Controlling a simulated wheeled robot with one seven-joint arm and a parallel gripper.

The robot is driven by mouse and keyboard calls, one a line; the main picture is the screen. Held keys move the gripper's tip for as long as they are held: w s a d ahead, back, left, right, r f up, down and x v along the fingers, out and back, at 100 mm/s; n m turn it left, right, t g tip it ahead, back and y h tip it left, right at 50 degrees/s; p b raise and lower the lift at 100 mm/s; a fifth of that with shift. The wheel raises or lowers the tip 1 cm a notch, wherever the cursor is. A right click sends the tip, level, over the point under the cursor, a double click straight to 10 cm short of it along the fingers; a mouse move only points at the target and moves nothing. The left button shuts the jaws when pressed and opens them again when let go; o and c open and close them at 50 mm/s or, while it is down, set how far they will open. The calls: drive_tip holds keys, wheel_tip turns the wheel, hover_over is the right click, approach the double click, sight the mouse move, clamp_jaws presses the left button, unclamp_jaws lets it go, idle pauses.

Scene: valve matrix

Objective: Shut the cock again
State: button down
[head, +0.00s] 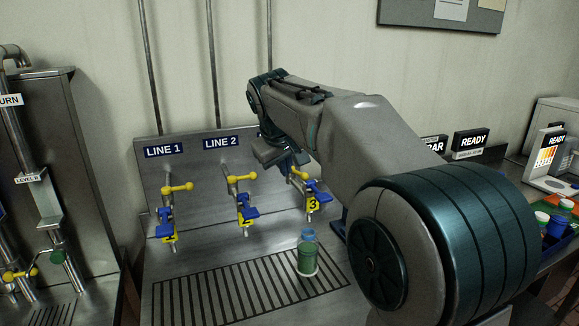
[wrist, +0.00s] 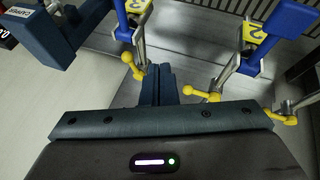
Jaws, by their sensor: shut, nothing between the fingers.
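Cocks in a row stick out of a steel panel. Cock 1 (head: 167,215) and cock 2 (head: 242,212) each have a yellow ball-ended lever pointing right, and blue parts with a numbered yellow tag. Cock 3 (head: 313,204) is at the right, its upper part partly hidden by my arm. In the wrist view, cock 3 (wrist: 137,8) is at upper left and cock 2 (wrist: 257,28) at upper right. My gripper (wrist: 162,70) is shut and empty, its fingertips just beside cock 3's yellow knob (wrist: 130,60). I cannot tell whether they touch.
A clear container (head: 307,255) with green below and blue above stands on the drain grate (head: 225,295) under cock 3. A blue block-like fixture (wrist: 45,28) is close left of my fingers in the wrist view. READY signs (head: 471,142) stand at the right.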

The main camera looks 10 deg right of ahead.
sight(297, 173)
drive_tip(key=w+a+r, duration=0.1)
drive_tip(key=w+r, duration=0.1)
drive_tip(key=w, duration=0.1)
drive_tip(key=w+d+f+p, duration=0.2)
drive_tip(key=w+d+f, duration=0.3)
drive_tip(key=w+f, duration=0.2)
drive_tip(key=shift+w+f+n+t+p, duration=0.3)
drive_tip(key=shift+w+f+p, duration=0.05)
drive_tip(key=shift+f, duration=0.45)
